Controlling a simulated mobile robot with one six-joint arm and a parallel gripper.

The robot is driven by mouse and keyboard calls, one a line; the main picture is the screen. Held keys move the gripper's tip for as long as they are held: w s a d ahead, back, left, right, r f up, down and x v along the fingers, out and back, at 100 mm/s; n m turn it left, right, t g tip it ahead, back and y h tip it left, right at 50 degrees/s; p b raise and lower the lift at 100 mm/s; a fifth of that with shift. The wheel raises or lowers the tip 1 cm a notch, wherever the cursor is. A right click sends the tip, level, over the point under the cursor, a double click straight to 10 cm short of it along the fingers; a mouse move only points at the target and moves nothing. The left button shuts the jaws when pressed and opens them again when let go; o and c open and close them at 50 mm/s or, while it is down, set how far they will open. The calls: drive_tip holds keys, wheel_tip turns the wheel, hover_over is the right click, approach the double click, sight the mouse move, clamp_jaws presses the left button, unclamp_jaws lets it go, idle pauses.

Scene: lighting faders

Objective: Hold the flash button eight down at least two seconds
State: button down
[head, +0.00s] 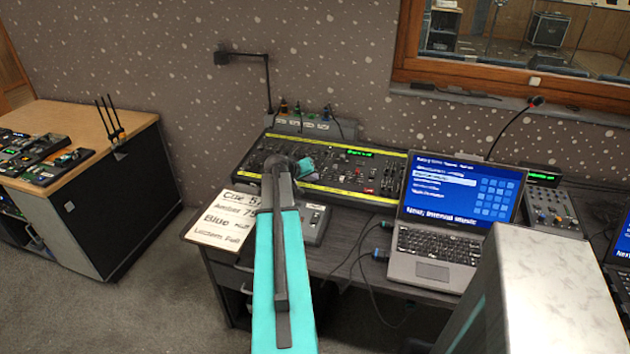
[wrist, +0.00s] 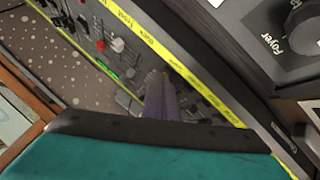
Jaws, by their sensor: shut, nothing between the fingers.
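The lighting desk (head: 330,172) is a black console with yellow tape along its edges, standing on the dark table. In the wrist view its yellow tape (wrist: 190,75) runs diagonally, with rows of small knobs, faders and buttons beside it. My gripper (wrist: 162,80) is shut and empty, its purple-grey fingertips over the panel near small grey buttons (wrist: 125,100). I cannot tell whether the tips touch a button. Flash button eight cannot be picked out; the labels are unreadable and the fingers hide part of the row.
A cue sheet (head: 222,217) lies left of my arm, and a small grey box (head: 314,222) stands in front of the desk. An open laptop (head: 455,215) and a small mixer (head: 552,208) are to the right. A bent lamp (head: 268,85) rises behind the desk.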

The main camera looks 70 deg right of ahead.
drive_tip(key=shift+r, duration=0.75)
drive_tip(key=r, duration=0.1)
drive_tip(key=r+p, duration=0.1)
drive_tip(key=r, duration=0.1)
drive_tip(key=r+p, duration=0.1)
drive_tip(key=r, duration=0.1)
drive_tip(key=shift+a, duration=0.25)
idle(0.5)
idle(0.7)
